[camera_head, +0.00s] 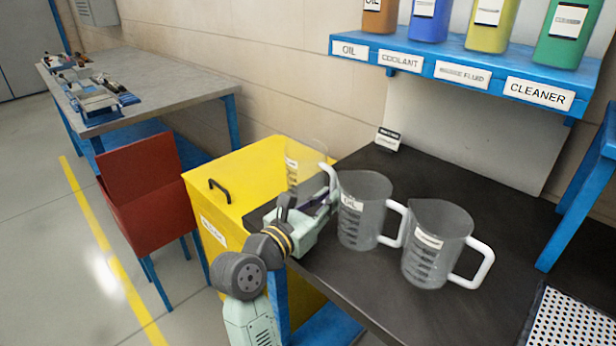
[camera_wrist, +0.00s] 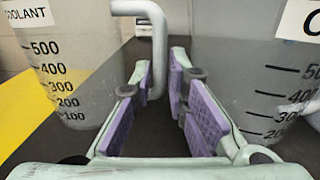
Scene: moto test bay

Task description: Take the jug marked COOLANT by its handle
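The jug marked COOLANT (camera_wrist: 75,70) is at the left of the wrist view, clear with a measuring scale. In the head view the clear jug (camera_head: 303,160) behind my gripper is partly hidden, and its label is not readable there.
The OIL jug (camera_head: 362,215) stands close to the right of my gripper; it also fills the right of the wrist view (camera_wrist: 265,80). A third clear jug (camera_head: 432,250) stands further right on the dark bench (camera_head: 350,290). A yellow cabinet (camera_head: 240,175) is at the left.

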